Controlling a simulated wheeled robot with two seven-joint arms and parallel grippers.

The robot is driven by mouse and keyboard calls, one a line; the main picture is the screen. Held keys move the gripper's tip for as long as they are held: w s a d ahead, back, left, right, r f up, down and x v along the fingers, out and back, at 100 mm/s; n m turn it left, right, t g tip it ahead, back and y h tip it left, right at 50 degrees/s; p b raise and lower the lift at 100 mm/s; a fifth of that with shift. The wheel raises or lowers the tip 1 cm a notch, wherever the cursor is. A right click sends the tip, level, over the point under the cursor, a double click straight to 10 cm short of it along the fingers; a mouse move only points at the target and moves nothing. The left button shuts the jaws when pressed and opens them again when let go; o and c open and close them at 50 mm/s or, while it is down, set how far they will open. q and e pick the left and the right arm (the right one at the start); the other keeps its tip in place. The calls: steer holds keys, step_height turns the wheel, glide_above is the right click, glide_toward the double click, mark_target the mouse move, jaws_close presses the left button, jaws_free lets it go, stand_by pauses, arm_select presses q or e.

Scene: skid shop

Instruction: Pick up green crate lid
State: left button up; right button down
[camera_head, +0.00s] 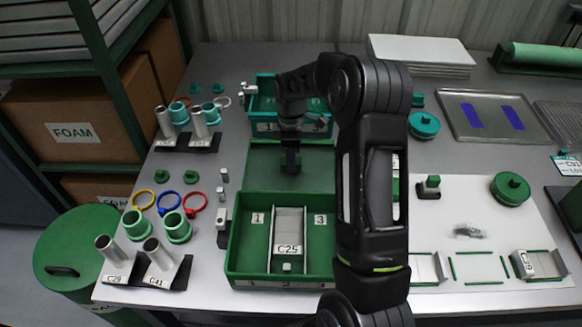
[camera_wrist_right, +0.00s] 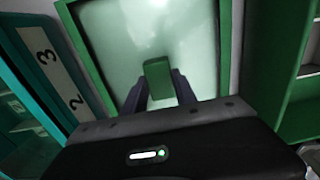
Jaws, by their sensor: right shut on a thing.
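The green crate lid (camera_head: 264,168) is a flat rectangular panel between the teal crate and the open green crate. In the right wrist view the lid (camera_wrist_right: 110,42) shows a pale, glossy face, a green rim and a green block handle (camera_wrist_right: 157,72). My right gripper (camera_head: 291,165) points down over the lid's middle, shut on this handle, with a dark finger on each side. I cannot tell whether the lid rests on the table or is slightly raised. The green crate (camera_head: 232,255) is open, with a C25 piece in its middle compartment. My left gripper is not in view.
The teal crate (camera_head: 262,128) stands close behind the lid. Cylinders in black stands (camera_head: 178,277) and coloured rings (camera_head: 168,201) lie left. My right arm hides part of the table.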

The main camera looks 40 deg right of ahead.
steer(key=shift+r, duration=0.2)
stand_by(0.4)
step_height(320, 180, up, 18)
steer(key=shift+f, duration=0.15)
stand_by(0.4)
stand_by(0.6)
